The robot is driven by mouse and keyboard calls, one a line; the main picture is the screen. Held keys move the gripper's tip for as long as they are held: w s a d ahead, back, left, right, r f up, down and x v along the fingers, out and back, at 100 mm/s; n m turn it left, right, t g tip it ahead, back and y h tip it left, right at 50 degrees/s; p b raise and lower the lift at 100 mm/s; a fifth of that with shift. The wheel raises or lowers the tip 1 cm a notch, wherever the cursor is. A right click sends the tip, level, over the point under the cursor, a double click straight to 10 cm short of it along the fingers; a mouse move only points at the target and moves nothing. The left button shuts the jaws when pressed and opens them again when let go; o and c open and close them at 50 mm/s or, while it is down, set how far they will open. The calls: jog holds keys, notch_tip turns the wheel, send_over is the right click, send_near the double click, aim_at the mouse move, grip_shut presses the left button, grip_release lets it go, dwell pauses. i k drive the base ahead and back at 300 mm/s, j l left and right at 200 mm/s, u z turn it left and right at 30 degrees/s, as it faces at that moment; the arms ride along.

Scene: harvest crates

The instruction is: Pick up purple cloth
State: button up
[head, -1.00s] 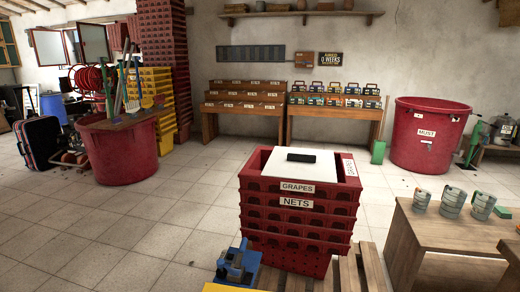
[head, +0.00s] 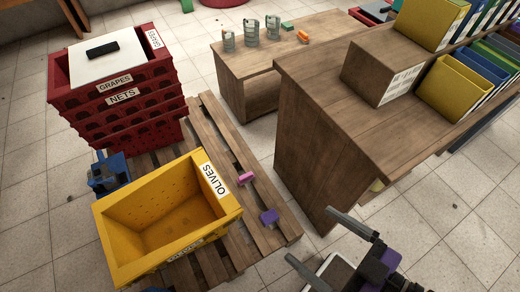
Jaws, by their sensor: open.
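A small purple piece (head: 268,217), which looks like the purple cloth, lies on the slats of the wooden pallet (head: 208,107), right of the yellow crate. It is too small to make out its folds. My gripper (head: 311,235) is at the bottom right, its two dark fingers spread wide and pointing up-left. Nothing shows between them. The purple piece is a short way left of the fingertips in the picture, apart from them.
A small pink item (head: 246,178) lies on the pallet near the purple piece. The empty yellow OLIVES crate (head: 125,240) stands left, with stacked red crates (head: 118,112) behind. A tall wooden cabinet (head: 318,150) with a box and bins stands close beyond my gripper.

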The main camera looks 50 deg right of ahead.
aim_at(271, 217)
jog(key=k+l, duration=0.35)
jog(key=k, duration=0.15)
jog(key=k+l, duration=0.35)
jog(key=i+j, duration=1.35)
